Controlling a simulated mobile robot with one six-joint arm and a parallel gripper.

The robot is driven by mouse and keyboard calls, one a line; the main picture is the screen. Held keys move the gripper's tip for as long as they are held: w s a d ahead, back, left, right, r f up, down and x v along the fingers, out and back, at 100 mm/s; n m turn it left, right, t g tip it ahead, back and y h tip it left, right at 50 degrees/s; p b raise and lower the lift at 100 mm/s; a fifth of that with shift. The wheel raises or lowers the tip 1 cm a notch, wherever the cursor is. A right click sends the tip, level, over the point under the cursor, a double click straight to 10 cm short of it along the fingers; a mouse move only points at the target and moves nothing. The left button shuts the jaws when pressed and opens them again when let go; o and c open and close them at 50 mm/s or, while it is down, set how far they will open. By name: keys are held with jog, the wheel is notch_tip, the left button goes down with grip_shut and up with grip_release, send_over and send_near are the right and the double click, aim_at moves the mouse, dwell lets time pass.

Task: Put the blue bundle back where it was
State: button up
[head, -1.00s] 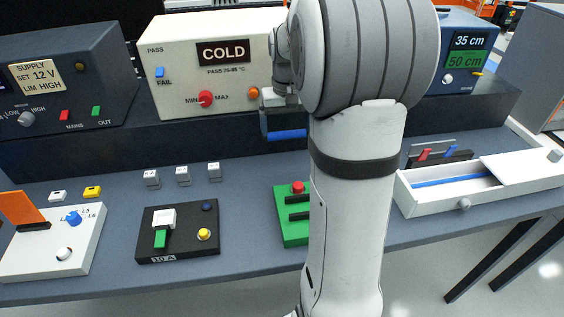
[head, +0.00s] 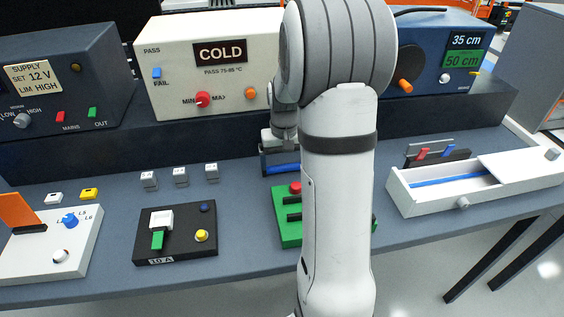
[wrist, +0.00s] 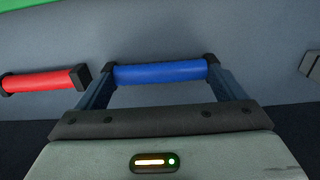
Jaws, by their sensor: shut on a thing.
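The blue bundle (wrist: 160,72) is a short blue bar with black end caps. In the wrist view it lies crosswise between the two fingers of my gripper (wrist: 160,76), which is shut on its ends. In the head view, the blue bundle (head: 283,169) shows low in my gripper (head: 281,163), just behind the green block (head: 290,234). I cannot tell whether it touches the bench. A red bundle (wrist: 40,80) of similar shape lies left of it in the wrist view, apart from it. My arm hides the red bundle in the head view.
Small white cubes (head: 180,175) stand left of my gripper; one edge shows in the wrist view (wrist: 311,65). The cream COLD box (head: 215,95) stands behind. A black switch box (head: 176,236) is front left. A partly covered white tray (head: 420,203) is right. My arm hides part of the bench.

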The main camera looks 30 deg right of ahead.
aim_at(284, 165)
jog(key=shift+f, duration=0.15)
jog(key=o, duration=0.8)
notch_tip(284, 165, up, 12)
jog(key=s+a+n+t, duration=0.1)
jog(key=s+a, duration=0.4)
jog(key=s, duration=0.1)
jog(key=s+a+f+n, duration=0.1)
jog(key=s+a, duration=0.3)
jog(key=s, duration=0.2)
jog(key=s+a+f+n+t, duration=0.1)
jog(key=s+a, duration=0.4)
jog(key=s, duration=0.2)
jog(key=shift+a+t, duration=0.3)
